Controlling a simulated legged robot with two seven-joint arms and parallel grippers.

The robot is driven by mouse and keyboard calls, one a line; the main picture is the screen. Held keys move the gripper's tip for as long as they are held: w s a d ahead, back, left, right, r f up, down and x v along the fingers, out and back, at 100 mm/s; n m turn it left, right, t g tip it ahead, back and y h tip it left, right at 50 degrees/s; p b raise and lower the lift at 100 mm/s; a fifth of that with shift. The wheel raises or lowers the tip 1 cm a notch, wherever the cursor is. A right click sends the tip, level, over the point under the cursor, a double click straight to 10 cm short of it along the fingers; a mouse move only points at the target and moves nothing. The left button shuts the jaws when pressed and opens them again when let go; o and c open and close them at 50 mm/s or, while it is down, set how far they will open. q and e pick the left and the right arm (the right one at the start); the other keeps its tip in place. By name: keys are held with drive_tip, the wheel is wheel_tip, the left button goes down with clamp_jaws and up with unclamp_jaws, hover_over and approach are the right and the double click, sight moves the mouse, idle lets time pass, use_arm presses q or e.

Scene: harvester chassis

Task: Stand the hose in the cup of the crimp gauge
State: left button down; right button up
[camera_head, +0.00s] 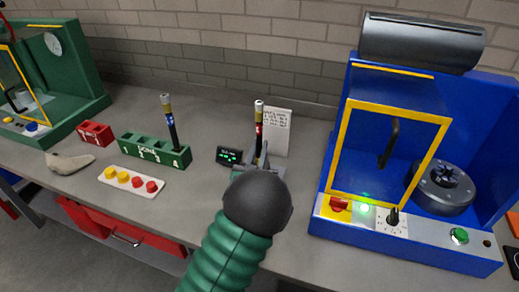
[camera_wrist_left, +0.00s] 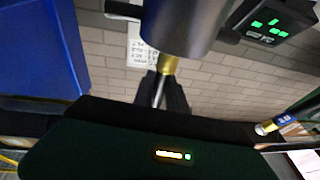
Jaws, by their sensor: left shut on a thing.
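The hose (camera_head: 259,120) stands about upright, black with a red band and a pale brass tip. My left gripper (camera_head: 262,162) is shut on its lower part. My own dark wrist joint covers much of that spot. The grey crimp gauge (camera_head: 281,171) is right there, mostly hidden behind my arm. Its cup is hidden in the head view, so I cannot tell whether the hose's lower end is inside. The left wrist view shows a brass fitting (camera_wrist_left: 167,65) against a dark cylinder, near my dark fingers (camera_wrist_left: 163,95). My right gripper is in neither view.
A small display (camera_head: 229,156) sits left of the gauge and a white card (camera_head: 277,132) behind it. A green numbered rack (camera_head: 140,150) holds another hose (camera_head: 169,120) in slot 4. A blue machine (camera_head: 340,212) with a yellow-framed guard stands right; a button plate (camera_head: 131,181) lies left.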

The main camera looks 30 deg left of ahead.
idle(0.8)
use_arm(q)
drive_tip(key=shift+f+b, duration=0.15)
drive_tip(key=shift+b, duration=0.4)
drive_tip(key=c, duration=1.3)
unclamp_jaws()
drive_tip(key=shift+f, duration=0.15)
